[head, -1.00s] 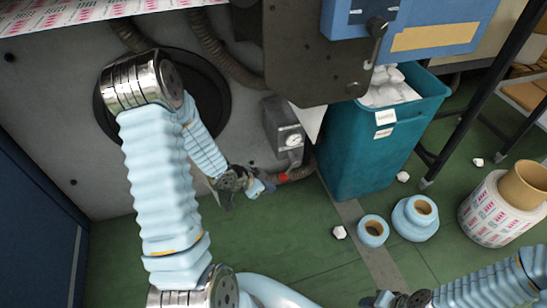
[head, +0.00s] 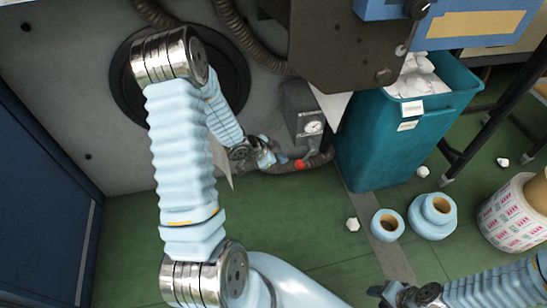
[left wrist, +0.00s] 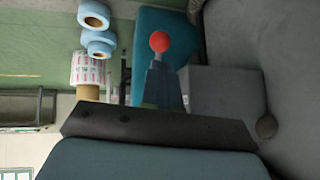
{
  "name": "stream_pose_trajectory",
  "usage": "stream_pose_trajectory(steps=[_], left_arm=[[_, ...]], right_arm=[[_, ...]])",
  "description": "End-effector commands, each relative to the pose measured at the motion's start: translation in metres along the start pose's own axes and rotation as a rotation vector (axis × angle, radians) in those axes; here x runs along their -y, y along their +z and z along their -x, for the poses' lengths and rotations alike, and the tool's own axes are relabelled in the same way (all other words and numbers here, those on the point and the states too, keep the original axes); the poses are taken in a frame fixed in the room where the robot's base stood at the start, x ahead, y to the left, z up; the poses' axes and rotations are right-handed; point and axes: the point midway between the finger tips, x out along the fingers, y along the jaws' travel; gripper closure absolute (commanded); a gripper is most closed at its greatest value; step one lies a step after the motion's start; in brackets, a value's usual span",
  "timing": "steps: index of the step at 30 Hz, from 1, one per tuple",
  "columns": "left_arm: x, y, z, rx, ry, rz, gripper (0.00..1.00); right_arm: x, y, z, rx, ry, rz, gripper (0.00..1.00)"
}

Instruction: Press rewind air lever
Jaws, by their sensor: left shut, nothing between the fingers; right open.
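The rewind air lever shows as a red ball knob (head: 299,164) low on the machine wall, below a grey box with a round gauge (head: 313,127). In the left wrist view the red knob (left wrist: 159,41) sits just past the fingertips, in line with them. My left gripper (head: 270,158) is shut and empty, just left of the knob. Its closed fingers (left wrist: 163,85) also show in the left wrist view. I cannot tell whether they touch the knob. My right gripper (head: 388,292) is at the bottom right, open and away from the lever.
Hoses (head: 245,55) run along the machine wall. A teal bin (head: 375,150) with white scraps stands right of the lever. Blue rolls (head: 433,216) and a printed roll (head: 512,215) stand on the green floor. Floor below the lever is clear.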

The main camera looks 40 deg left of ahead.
Motion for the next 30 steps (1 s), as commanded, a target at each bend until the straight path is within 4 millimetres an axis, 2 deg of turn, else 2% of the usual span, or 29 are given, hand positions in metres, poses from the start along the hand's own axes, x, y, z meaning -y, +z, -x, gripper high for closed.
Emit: stream_pose_trajectory(steps=[1,6,12,30], left_arm=[[-0.002,0.002,-0.014,0.000,0.004,-0.002,1.00],[-0.001,0.001,-0.045,0.001,0.002,-0.002,1.00],[0.000,0.000,-0.068,0.001,0.000,0.000,1.00],[0.000,0.001,-0.075,-0.011,-0.001,0.003,1.00]], right_arm=[[-0.003,-0.001,-0.005,-0.002,0.001,-0.001,0.57],[-0.006,-0.002,-0.008,-0.005,0.004,-0.004,0.57],[-0.008,-0.002,-0.010,-0.007,0.005,-0.005,0.57],[-0.009,-0.003,-0.013,-0.008,0.006,-0.006,0.57]])
